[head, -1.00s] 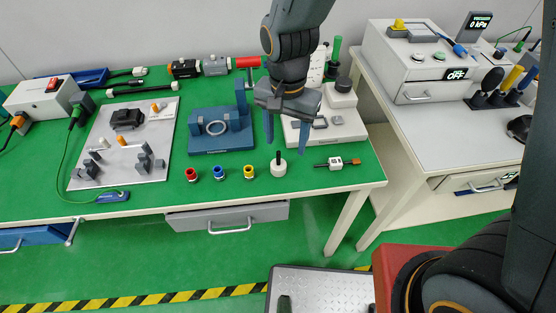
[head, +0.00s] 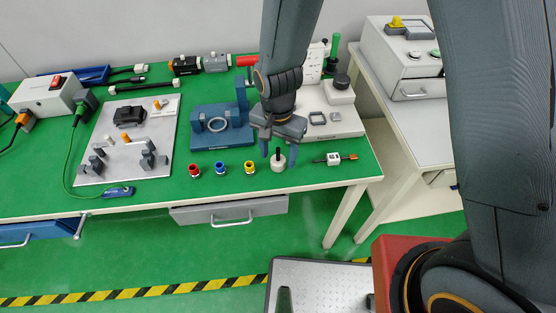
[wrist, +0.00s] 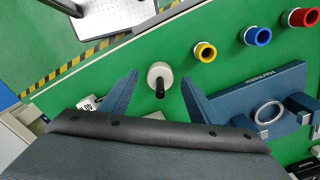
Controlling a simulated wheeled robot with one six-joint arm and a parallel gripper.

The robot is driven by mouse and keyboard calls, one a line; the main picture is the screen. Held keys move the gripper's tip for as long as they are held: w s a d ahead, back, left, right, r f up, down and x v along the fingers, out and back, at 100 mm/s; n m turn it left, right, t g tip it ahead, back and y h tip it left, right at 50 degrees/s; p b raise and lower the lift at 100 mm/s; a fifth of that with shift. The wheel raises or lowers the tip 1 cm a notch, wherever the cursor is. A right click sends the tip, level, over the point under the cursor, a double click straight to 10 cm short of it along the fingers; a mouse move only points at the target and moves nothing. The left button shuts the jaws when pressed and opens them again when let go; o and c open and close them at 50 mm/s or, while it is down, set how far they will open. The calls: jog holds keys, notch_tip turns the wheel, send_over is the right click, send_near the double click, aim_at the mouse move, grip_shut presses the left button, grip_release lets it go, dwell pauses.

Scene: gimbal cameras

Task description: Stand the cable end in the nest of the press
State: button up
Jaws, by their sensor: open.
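A short dark cable piece with a white tag and orange tip (head: 334,159) lies near the bench's front right; it looks like the cable end, and its white tag also shows in the wrist view (wrist: 87,104). A white round piece with an upright black peg (head: 278,160) stands left of it. My gripper (head: 278,153) is open and empty over this round piece, its fingers on either side in the picture; the wrist view shows it between the fingertips (wrist: 160,77). The pale base with grey fittings (head: 347,125) behind may belong to the press. My arm hides part of it, and I cannot make out the nest.
Red (head: 194,170), blue (head: 220,168) and yellow (head: 249,167) rings stand in a row to the left. A blue fixture (head: 222,138) stands behind them, a grey plate (head: 110,165) further left. A second bench (head: 418,135) is at right.

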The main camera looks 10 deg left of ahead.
jog(key=shift+f, duration=0.1)
jog(key=c, duration=1.2)
